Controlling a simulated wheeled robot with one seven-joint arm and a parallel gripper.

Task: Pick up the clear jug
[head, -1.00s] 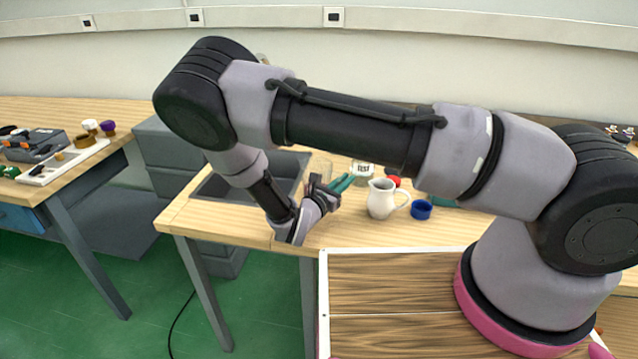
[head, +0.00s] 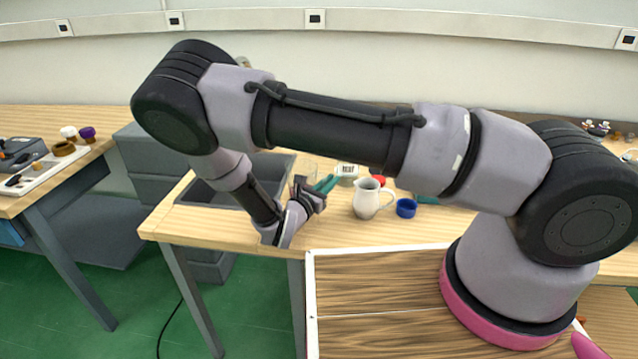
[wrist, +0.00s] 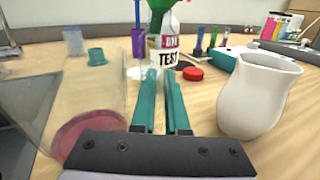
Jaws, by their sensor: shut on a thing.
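The clear jug (wrist: 85,100) is see-through with a pinkish base and stands close on the left in the wrist view. In the head view it shows only faintly behind my gripper (head: 326,184). My gripper, with teal fingers, reaches low over the table; in the wrist view its fingers (wrist: 162,100) are nearly parallel with a narrow gap, just right of the jug's body. They are closed on what appears to be the jug's clear handle, which is hard to make out. I cannot tell whether the jug is off the table.
A white pitcher (wrist: 258,92) stands close right of my fingers. A labelled bottle (wrist: 163,48) and a red cap (wrist: 193,73) are ahead. A blue cap (head: 406,208) lies right of the pitcher. A grey sink (head: 205,190) is left in the head view.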

